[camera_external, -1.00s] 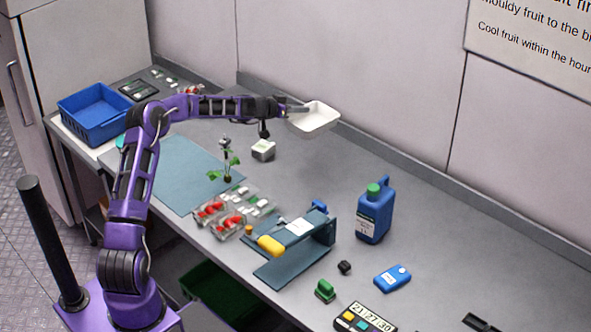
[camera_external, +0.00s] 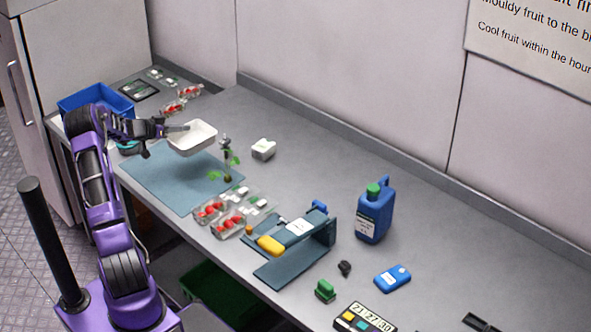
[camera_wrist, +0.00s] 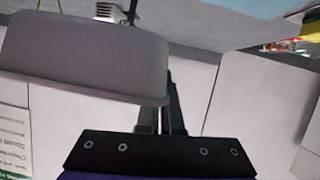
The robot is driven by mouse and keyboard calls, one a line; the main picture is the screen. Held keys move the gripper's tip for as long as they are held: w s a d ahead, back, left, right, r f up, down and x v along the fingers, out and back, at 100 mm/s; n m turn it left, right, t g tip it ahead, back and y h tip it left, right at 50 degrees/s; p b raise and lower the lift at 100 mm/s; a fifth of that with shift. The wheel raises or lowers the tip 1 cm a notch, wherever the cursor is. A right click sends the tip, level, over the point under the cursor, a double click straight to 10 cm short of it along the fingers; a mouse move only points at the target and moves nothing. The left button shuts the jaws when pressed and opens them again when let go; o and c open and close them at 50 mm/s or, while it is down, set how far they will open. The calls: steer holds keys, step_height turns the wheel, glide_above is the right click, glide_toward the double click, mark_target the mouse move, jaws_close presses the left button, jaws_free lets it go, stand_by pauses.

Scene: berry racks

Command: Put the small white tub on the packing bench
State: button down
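The small white tub (camera_external: 203,132) is held up in the air over the blue-grey mat, its open side facing up in the external view. My gripper (camera_external: 180,128) is shut on the tub's left edge. In the wrist view the tub (camera_wrist: 85,60) fills the upper left and looks grey, beside my gripper's dark fingers (camera_wrist: 172,100). The fingertips are partly hidden by the tub there. The long grey bench (camera_external: 310,160) runs below and to the right; the tub is clear of its surface.
The blue-grey mat (camera_external: 160,175) lies under the tub, with a small plant (camera_external: 228,165) close to its right.

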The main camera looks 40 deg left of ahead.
steer(key=s+a+f, duration=0.1)
steer(key=s+a, duration=0.1)
steer(key=s, duration=0.2)
steer(key=b, duration=0.1)
glide_above(170, 166)
step_height(170, 166, down, 5)
steer(key=shift+s+d+r, duration=0.1)
steer(key=shift+f, duration=2.35)
steer(key=shift+b, duration=0.3)
steer(key=c, duration=1.5)
jaws_free()
steer(key=shift+f, duration=0.1)
steer(key=o, duration=0.4)
